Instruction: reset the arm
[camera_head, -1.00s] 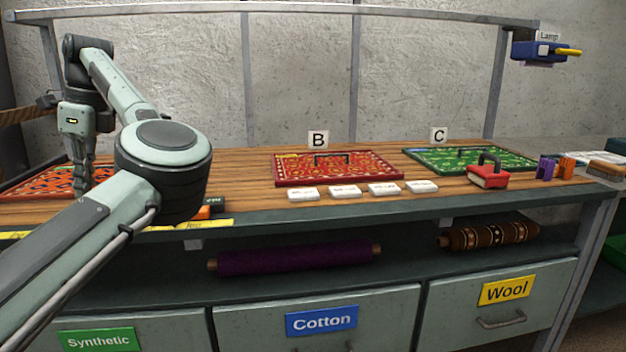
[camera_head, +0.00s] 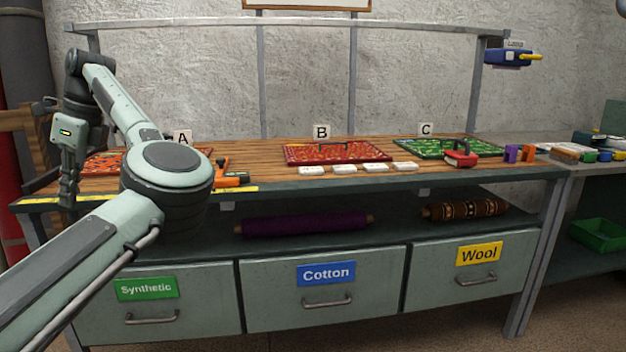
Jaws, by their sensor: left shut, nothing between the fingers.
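My left arm comes in from the lower left, and its elbow covers part of the bench's left end. My left gripper (camera_head: 68,190) points down, shut and empty, at the bench's front left edge. It is left of the orange patterned rug (camera_head: 104,163) at sign A (camera_head: 183,138). My right gripper is not in view.
The wooden bench (camera_head: 250,172) holds a red rug (camera_head: 300,157) at B, a green rug (camera_head: 415,150) at C, several white labels (camera_head: 343,169) and a red scrubber (camera_head: 461,158). An orange tool (camera_head: 230,181) lies beside my elbow. Labelled drawers (camera_head: 325,305) are below.

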